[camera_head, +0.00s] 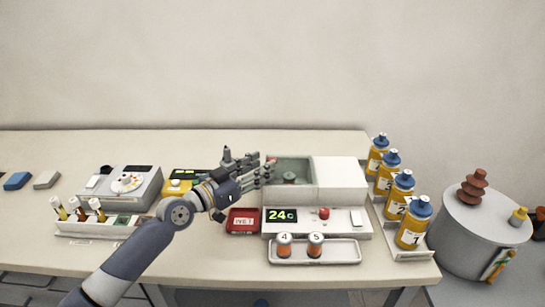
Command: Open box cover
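A white box-shaped device (338,180) with a green "24C" display and a red knob stands right of the middle of the table. The left part of its top shows a grey-green recess or cover (288,165) with a small dark round piece in it. I cannot tell whether this is a see-through cover or an open compartment. My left gripper (264,170) is at the left edge of this part, its fingers pointing right. Whether it touches the box is unclear, and its finger gap is too small to judge. My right gripper is not in view.
A red "WET" box (243,221) lies below my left gripper. A tray (340,253) with two orange-white cylinders stands in front of the device. Several yellow bottles (413,224) line its right side. A vial rack (93,228) and grey instrument (127,184) stand left.

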